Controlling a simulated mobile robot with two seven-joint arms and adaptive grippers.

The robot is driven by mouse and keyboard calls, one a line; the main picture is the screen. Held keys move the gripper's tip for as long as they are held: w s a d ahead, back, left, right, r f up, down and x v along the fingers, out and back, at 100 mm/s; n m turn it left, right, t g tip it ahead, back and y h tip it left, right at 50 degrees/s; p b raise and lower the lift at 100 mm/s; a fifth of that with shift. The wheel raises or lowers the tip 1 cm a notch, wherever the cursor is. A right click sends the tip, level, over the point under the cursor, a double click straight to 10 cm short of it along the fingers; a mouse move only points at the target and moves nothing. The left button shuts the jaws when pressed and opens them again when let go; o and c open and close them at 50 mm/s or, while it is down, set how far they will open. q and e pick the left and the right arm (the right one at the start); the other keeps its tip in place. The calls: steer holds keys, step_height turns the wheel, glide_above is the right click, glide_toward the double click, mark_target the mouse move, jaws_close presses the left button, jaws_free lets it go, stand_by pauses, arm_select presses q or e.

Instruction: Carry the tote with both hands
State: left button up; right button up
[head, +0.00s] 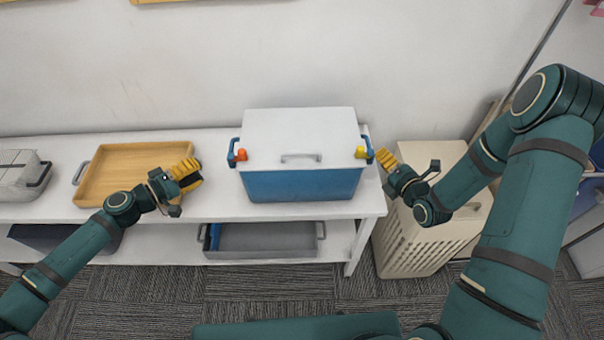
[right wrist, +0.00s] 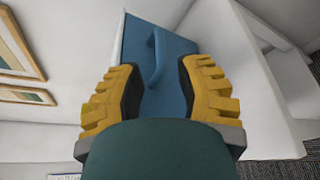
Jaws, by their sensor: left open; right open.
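The tote (head: 304,185) is a blue box with a white lid, standing on the white shelf top. It has a blue handle on each side, with an orange knob (head: 241,155) at the left and a yellow one (head: 361,152) at the right. My left gripper (head: 190,172) is open and empty, left of the tote and apart from it, by the wooden tray. My right gripper (head: 384,160) is open just right of the tote's right handle. In the right wrist view the blue handle (right wrist: 157,60) shows ahead between the open yellow fingers (right wrist: 155,88).
A wooden tray (head: 115,184) lies left of the tote, and a grey container (head: 17,187) stands at the far left. A beige slatted hamper (head: 415,245) stands right of the shelf. A grey bin (head: 262,239) sits on the lower shelf. The wall is close behind.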

steer(key=shift+v, duration=2)
